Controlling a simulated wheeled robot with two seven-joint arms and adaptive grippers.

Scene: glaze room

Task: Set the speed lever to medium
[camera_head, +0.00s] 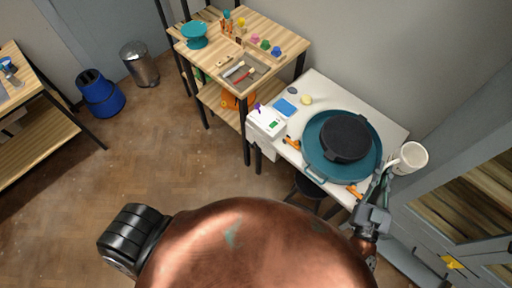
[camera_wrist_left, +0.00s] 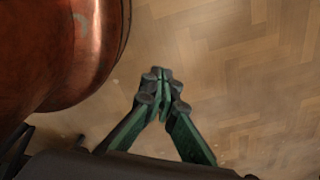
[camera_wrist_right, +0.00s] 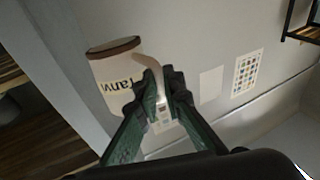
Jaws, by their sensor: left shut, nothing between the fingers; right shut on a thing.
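A white control box (camera_head: 268,123) with a small green display stands at the left end of the white wheel table. A small purple part (camera_head: 257,107) sticks up at its left edge; I cannot tell whether it is the speed lever or where it is set. My right gripper (camera_head: 385,172) is shut on the handle of a white mug (camera_head: 411,156), holding it near the table's right edge. The right wrist view shows the mug (camera_wrist_right: 115,78) with a brown rim, dark lettering and the handle between my fingertips (camera_wrist_right: 160,88). My left gripper (camera_wrist_left: 160,80) is shut and empty above the floor.
The potter's wheel has a teal basin (camera_head: 312,152) and a dark round head (camera_head: 347,138). A blue sponge (camera_head: 285,107) lies beside the box. A wooden shelf (camera_head: 262,33) with tools stands behind left. The floor at left (camera_head: 150,150) is free.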

